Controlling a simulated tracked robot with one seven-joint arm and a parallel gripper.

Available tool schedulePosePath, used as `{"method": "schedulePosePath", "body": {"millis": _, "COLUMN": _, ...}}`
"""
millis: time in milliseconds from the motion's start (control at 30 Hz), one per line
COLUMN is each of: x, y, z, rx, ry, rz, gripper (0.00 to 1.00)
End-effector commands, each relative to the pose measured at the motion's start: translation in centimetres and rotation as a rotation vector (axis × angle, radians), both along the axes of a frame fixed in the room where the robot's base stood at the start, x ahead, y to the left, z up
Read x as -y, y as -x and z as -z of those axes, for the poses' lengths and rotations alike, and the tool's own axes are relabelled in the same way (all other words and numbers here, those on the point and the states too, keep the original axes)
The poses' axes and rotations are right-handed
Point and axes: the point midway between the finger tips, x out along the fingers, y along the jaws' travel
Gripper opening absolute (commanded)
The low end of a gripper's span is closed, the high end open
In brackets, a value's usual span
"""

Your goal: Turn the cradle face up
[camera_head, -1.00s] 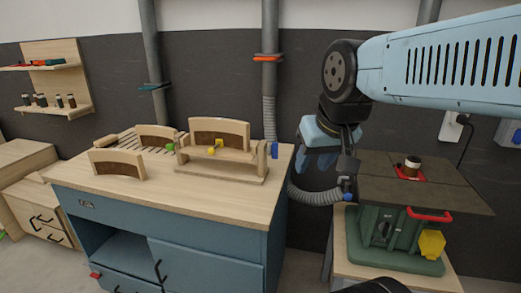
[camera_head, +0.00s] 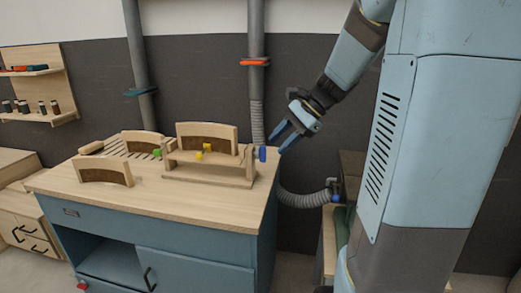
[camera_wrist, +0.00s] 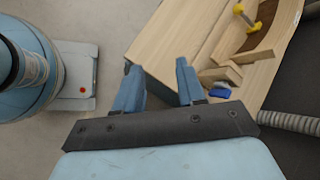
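The cradle appears to be the pale wooden frame (camera_head: 212,178) on the workbench, with a long base and a curved, dark-faced piece (camera_head: 207,134) standing at it. I cannot tell for sure which part is the cradle or which way its face points. Yellow knobs (camera_head: 203,152) and a blue knob (camera_head: 263,153) show on or beside it. My gripper (camera_head: 284,140) is open and empty, just right of the frame near the blue knob, above the bench's right edge. In the wrist view my open fingers (camera_wrist: 158,80) are apart with bench top between and beyond them; the frame lies right.
Two more curved wooden pieces (camera_head: 104,170) (camera_head: 141,143) and a slatted rack (camera_head: 100,148) are on the bench (camera_head: 110,200). The front of the bench top is clear. A grey hose (camera_head: 305,198) runs right of the bench. Wall shelves (camera_head: 35,90) hang at far left.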

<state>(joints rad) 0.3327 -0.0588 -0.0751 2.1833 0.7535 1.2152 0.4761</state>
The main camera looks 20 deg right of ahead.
Motion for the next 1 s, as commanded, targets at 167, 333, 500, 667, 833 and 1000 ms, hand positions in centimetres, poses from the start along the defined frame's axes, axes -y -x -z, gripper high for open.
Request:
{"method": "schedulePosePath", "body": {"millis": 167, "x": 3.1, "y": -4.1, "z": 1.5, "rx": -0.103, "ry": -0.179, "rz": 0.179, "gripper": 0.39}}
{"method": "schedulePosePath", "body": {"millis": 333, "x": 6.6, "y": -7.8, "z": 3.0, "rx": -0.188, "ry": -0.349, "rz": 0.342, "gripper": 0.39}}
{"method": "schedulePosePath", "body": {"millis": 500, "x": 10.4, "y": -10.7, "z": 4.8, "rx": -0.257, "ry": -0.506, "rz": 0.483, "gripper": 0.39}}
{"method": "schedulePosePath", "body": {"millis": 667, "x": 12.8, "y": -12.3, "z": 5.9, "rx": -0.293, "ry": -0.603, "rz": 0.565, "gripper": 0.39}}
{"method": "schedulePosePath", "body": {"millis": 833, "x": 13.5, "y": -13.0, "z": 6.4, "rx": -0.305, "ry": -0.639, "rz": 0.592, "gripper": 0.39}}
{"method": "schedulePosePath", "body": {"millis": 1000, "x": 12.3, "y": -13.7, "z": 6.9, "rx": -0.307, "ry": -0.64, "rz": 0.59, "gripper": 0.39}}
